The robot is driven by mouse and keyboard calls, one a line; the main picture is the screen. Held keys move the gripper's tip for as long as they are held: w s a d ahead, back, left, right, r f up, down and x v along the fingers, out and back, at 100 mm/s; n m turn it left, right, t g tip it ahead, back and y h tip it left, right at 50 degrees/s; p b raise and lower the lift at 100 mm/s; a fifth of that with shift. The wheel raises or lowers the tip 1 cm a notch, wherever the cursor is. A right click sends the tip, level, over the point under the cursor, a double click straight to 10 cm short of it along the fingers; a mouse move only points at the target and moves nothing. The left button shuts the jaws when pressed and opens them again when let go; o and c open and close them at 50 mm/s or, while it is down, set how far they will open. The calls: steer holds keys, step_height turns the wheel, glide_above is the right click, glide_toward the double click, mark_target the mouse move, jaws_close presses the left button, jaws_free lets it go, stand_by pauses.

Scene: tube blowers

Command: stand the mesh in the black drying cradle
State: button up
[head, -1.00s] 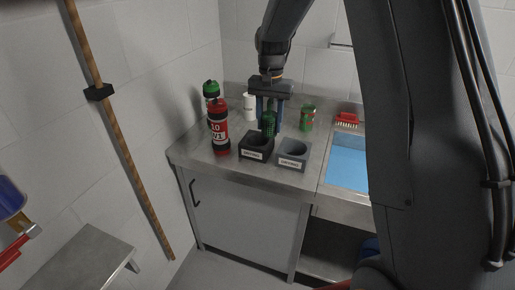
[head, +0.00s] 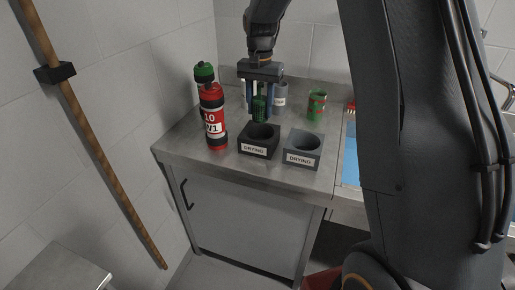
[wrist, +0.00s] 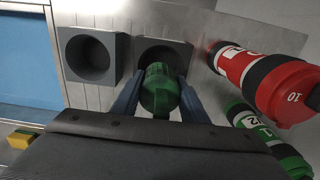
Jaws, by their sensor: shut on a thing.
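The mesh (head: 259,108) is a dark green upright piece held between the fingers of my gripper (head: 260,110). In the wrist view my gripper (wrist: 158,100) is shut on the green mesh (wrist: 158,88). The black drying cradle (head: 258,152), with a white "DRYING" label and a round hole, stands on the counter just in front of and below the mesh. In the wrist view the black cradle (wrist: 183,52) lies just beyond the mesh, which hides part of its hole. The mesh appears above the cradle, not in it.
A grey drying cradle (head: 302,160) stands right of the black one. A red bottle (head: 213,128) stands close on the left, with a green-topped bottle (head: 204,72) behind it. A blue basin (head: 350,163) is right.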

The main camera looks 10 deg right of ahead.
steer(key=shift+w+f, duration=0.25)
steer(key=shift+f, duration=0.5)
steer(key=shift+f+p, duration=1.5)
steer(key=shift+f, duration=3.25)
steer(key=shift+f, duration=0.2)
steer(key=o, duration=0.7)
steer(key=shift+o, duration=0.2)
steer(key=shift+r, duration=0.1)
